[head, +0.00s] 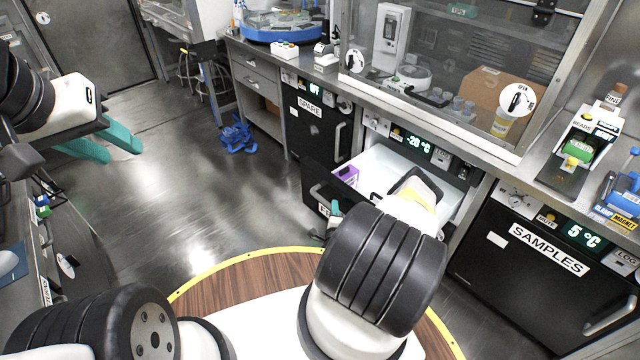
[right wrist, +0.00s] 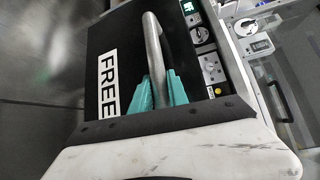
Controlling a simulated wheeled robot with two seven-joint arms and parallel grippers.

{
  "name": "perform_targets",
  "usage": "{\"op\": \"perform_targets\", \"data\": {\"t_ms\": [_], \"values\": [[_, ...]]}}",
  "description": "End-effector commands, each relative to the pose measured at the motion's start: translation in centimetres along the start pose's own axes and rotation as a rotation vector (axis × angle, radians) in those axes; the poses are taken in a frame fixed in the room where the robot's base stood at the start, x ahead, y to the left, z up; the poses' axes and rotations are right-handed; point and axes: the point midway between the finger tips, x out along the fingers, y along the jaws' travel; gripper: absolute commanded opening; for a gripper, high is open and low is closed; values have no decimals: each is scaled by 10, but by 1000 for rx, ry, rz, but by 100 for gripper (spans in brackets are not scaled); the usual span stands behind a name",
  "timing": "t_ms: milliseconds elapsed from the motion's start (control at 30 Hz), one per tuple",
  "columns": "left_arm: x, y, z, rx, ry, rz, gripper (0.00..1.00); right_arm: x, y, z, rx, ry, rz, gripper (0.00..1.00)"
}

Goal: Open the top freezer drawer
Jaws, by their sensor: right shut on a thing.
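The freezer drawer (head: 383,160) below the -20 °C display is pulled out, and its white interior shows. A purple box (head: 347,174) is inside it. The black drawer front with the "FREE" label (right wrist: 109,83) fills the middle of the right wrist view. My right gripper (right wrist: 160,92) is shut on the grey bar handle (right wrist: 153,48), with a teal finger on each side. In the head view my right arm hides most of the drawer front and that gripper. My left gripper (head: 101,143) is open and empty, out over the floor at the left, far from the drawer.
A closed "SPARE" unit (head: 310,125) stands left of the freezer, and a closed "SAMPLES" fridge (head: 530,270) at 5 °C stands right. A glass-fronted hood (head: 450,60) is above.

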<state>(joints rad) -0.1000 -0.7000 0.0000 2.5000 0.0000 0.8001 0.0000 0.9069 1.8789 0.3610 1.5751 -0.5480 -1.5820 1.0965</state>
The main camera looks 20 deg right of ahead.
Motion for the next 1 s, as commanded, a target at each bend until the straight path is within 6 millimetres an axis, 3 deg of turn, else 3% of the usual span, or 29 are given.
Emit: {"op": "perform_targets", "data": {"t_ms": [167, 200, 300, 667, 1000], "values": [[0, 0, 0, 0, 0, 0, 36, -1, 1, 0, 0, 1, 4, 0], [0, 0, 0, 0, 0, 0, 36, -1, 1, 0, 0, 1, 4, 22], [0, 0, 0, 0, 0, 0, 36, -1, 1, 0, 0, 0, 3, 41], [0, 0, 0, 0, 0, 0, 36, -3, 1, 0, 0, 0, 2, 41], [0, 0, 0, 0, 0, 0, 36, -55, 1, 0, 1, 1, 4, 41]]}}
